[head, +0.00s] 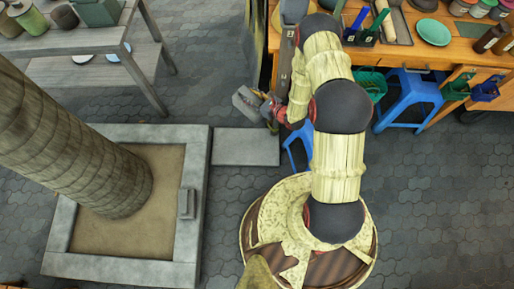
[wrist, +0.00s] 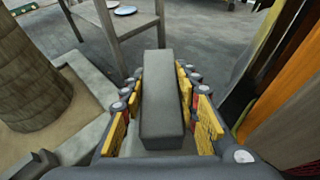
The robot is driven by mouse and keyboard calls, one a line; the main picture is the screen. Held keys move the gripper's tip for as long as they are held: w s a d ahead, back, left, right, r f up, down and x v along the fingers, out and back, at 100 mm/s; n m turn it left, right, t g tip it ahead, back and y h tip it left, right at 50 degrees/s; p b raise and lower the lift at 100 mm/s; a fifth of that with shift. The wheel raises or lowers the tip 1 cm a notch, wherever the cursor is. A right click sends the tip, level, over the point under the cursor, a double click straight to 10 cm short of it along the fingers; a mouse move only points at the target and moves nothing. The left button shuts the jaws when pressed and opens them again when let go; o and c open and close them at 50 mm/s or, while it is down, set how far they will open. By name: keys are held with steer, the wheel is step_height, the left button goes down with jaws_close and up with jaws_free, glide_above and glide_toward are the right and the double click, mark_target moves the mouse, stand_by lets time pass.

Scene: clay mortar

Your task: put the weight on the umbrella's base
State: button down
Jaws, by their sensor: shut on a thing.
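A grey oblong block, which looks like the weight (wrist: 165,95), is between the yellow-padded fingers of my gripper (wrist: 159,72). The gripper is shut on it. In the head view the block (head: 246,102) sticks out to the left of my gripper (head: 268,108), above the floor near the flat grey slab. A similar small grey block (head: 186,203) lies on the right rim of the tree planter. I cannot make out the umbrella's base for sure in either view.
The planter (head: 58,262) with a thick trunk is at left, with a grey slab (head: 245,147) beside it. A grey table (head: 75,42) stands at upper left. A wooden workbench (head: 455,52) and blue stool (head: 408,95) are at upper right. Paved floor at lower right is clear.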

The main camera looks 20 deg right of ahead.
steer(key=s+a+f, duration=0.2)
steer(key=s+f, duration=0.2)
steer(key=f, duration=0.7)
steer(key=s+a+f, duration=0.3)
steer(key=s+f, duration=0.2)
steer(key=f, duration=0.5)
steer(key=s+a+f, duration=0.2)
steer(key=s+f, duration=0.2)
steer(key=f, duration=0.7)
steer(key=w+d+f+b, duration=0.8)
steer(key=w+d+f, duration=0.1)
steer(key=f, duration=0.4)
steer(key=shift+w+d, duration=0.15)
steer(key=shift+w, duration=0.6)
steer(key=shift+f, duration=0.1)
steer(key=c, duration=1.3)
jaws_free()
steer(key=shift+s+f+h, duration=0.2)
steer(key=shift+s+h, duration=0.1)
steer(key=shift+c, duration=0.2)
steer(key=shift+r, duration=0.1)
